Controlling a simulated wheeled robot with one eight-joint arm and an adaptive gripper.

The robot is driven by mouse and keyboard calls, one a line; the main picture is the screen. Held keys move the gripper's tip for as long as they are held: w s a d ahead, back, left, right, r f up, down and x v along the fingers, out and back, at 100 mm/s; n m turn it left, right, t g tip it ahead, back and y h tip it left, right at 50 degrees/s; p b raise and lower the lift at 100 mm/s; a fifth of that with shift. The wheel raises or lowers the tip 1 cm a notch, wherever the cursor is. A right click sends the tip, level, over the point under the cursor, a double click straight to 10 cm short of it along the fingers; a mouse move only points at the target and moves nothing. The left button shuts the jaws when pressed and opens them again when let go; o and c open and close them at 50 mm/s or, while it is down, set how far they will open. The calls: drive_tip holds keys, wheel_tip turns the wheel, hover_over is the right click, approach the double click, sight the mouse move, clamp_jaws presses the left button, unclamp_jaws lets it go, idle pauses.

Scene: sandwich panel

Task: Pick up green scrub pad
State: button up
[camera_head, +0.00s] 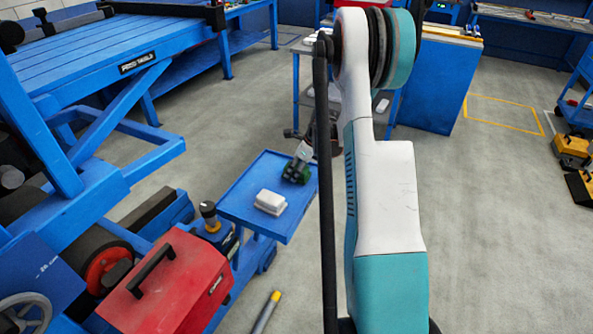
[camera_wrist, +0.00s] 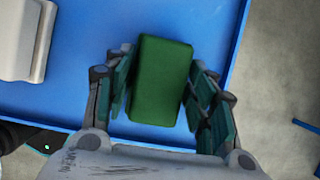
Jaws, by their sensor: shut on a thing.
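The green scrub pad (camera_wrist: 160,80) is a dark green block in the middle of the wrist view. My gripper (camera_wrist: 160,88) has a finger on each side of it and is shut on it. The blue tray surface (camera_wrist: 75,100) lies beneath the pad. I cannot tell whether the pad touches the tray. In the head view my gripper (camera_head: 299,160) is small at the tray's far right corner, partly hidden by my arm, and the pad (camera_head: 293,175) shows there as a dark green patch.
A white block (camera_head: 270,202) lies on the blue tray (camera_head: 238,197), left of the pad. A red toolbox (camera_head: 185,285) and a black-topped object (camera_head: 209,212) stand close to the tray's left. A large blue workbench (camera_head: 110,55) stands further left.

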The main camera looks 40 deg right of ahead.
wheel_tip(320, 180, up, 20)
drive_tip(key=p, duration=0.5)
drive_tip(key=shift+f, duration=0.2)
